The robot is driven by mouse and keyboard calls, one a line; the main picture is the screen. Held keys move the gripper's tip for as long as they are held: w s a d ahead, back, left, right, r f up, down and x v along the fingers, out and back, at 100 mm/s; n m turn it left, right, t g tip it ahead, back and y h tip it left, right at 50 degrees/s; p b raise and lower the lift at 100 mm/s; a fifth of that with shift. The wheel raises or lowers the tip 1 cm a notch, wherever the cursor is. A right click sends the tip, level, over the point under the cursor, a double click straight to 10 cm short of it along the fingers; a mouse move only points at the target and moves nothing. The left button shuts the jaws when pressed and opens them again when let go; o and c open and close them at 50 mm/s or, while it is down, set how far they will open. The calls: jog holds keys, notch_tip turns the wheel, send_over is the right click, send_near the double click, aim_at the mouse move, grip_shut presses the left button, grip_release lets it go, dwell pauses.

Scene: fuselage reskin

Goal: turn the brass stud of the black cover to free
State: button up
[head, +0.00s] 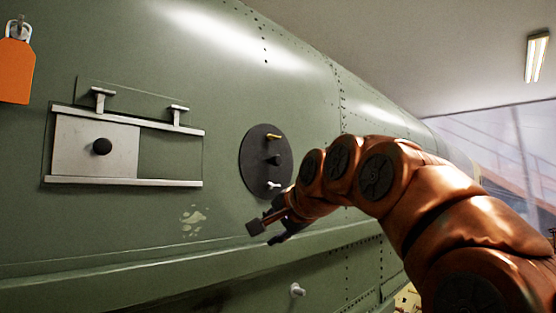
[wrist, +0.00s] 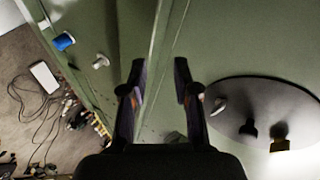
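The round black cover (head: 254,165) sits on the green fuselage skin, in the middle of the head view. Its brass stud (head: 273,136) is near the top edge, a dark knob (head: 273,160) is at the middle and a pale stud (head: 273,185) is near the bottom. In the wrist view the cover (wrist: 285,98) is at the right, with the brass stud (wrist: 280,136) at its lower side. My gripper (head: 265,232) is below the cover, apart from it. In the wrist view its two fingers (wrist: 162,82) stand apart with nothing between them.
Left of the cover is a pale sliding plate (head: 75,147) with a black knob, between rails under two T-shaped handles. An orange tag (head: 15,70) hangs at the upper left. A ledge (head: 140,268) runs below, with a pale peg (head: 297,290). Cables (wrist: 45,110) lie on the floor.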

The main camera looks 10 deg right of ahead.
notch_tip(320, 180, up, 12)
jog(key=w+d+m+t+p, duration=0.1)
jog(key=w+d+m+t, duration=0.1)
jog(key=m+t, duration=0.3)
send_near(275, 136)
jog(key=w, duration=0.1)
jog(key=shift+w+a+f+p, duration=0.1)
jog(key=shift+w+a+p, duration=0.15)
jog(key=shift+w+p, duration=0.75)
jog(key=shift+w+a+f+p, duration=0.1)
jog(key=shift+w+a+p, duration=0.2)
jog(key=shift+w, duration=1.35)
jog(key=shift+w+a+p, duration=0.2)
jog(key=shift+w+p, duration=0.5)
jog(key=shift+w, duration=0.65)
jog(key=shift+c, duration=0.2)
grip_shut()
